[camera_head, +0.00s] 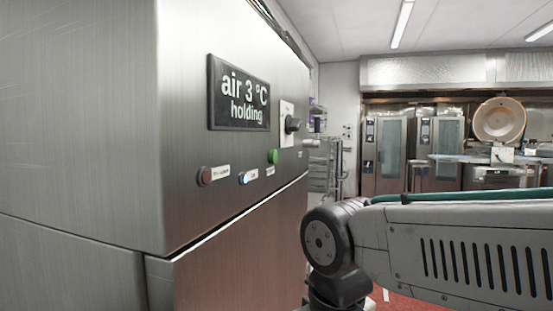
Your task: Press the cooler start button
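A large brushed-steel cooler (85,110) fills the left of the head view. Its dark display (238,95) reads "air 3 °C holding". Below the display is a row of small controls: a dark red button (205,176), a lit blue-white button (244,178) and a green button (273,156). Each has a small label, too small to read surely. A black knob (292,124) on a white plate sits right of the display. My arm crosses the lower right, apart from the panel in the picture. My gripper is not in view.
A tall rack (324,165) stands beyond the cooler. At the back are steel ovens (390,155) with glass doors and a tilted round kettle (499,119) behind a steel work surface (485,158). Red floor (395,297) shows below my arm.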

